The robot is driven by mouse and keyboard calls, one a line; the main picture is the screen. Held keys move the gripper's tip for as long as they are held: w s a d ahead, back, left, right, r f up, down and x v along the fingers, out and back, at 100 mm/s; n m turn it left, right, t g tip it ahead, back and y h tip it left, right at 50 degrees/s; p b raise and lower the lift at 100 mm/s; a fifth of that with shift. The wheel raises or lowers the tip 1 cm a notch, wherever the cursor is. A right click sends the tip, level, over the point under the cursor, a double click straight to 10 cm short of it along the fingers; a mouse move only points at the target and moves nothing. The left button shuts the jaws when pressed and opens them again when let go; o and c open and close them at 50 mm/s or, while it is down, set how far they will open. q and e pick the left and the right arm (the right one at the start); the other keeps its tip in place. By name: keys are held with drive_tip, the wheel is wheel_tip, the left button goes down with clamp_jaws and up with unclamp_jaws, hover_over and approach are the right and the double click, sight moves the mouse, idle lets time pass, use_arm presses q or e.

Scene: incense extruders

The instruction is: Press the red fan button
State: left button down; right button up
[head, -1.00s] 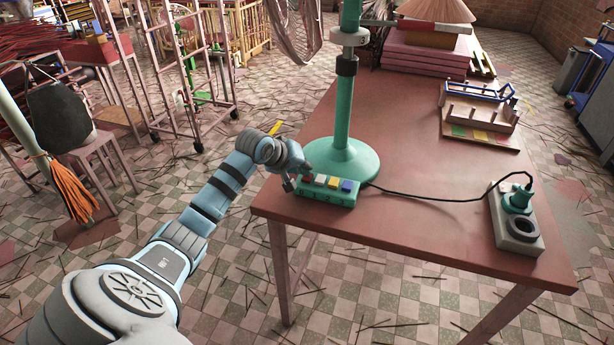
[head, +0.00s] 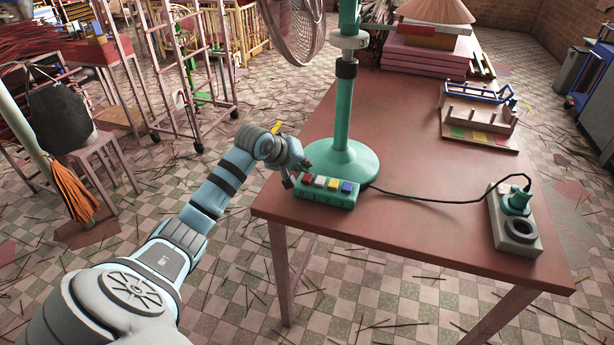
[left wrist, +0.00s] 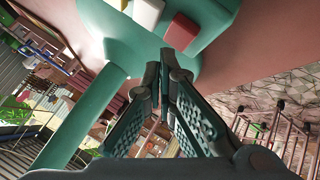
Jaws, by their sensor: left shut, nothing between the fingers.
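The green fan stand (head: 342,125) has a round base on the table, with a green button box (head: 326,197) at its front. On the box, the red button (head: 307,180) is leftmost, beside white, yellow and blue buttons. My left gripper (head: 288,183) is at the box's left end, close to the red button. In the left wrist view the shut, empty fingers (left wrist: 165,60) point toward the red button (left wrist: 182,31), with the white button (left wrist: 148,12) beside it. I cannot tell whether the fingertips touch it. My right gripper is not in view.
The fan's wire cage (head: 292,28) hangs beyond the table's left edge. A black cord runs right to a socket block (head: 516,222). A wooden rack (head: 480,115) and stacked pink boxes (head: 425,55) stand farther back. The table's middle (head: 420,155) is clear.

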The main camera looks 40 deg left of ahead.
sight(305, 176)
use_arm(q)
drive_tip(key=shift+r+p, duration=1.65)
drive_tip(key=shift+r, duration=0.9)
drive_tip(key=shift+f, duration=0.1)
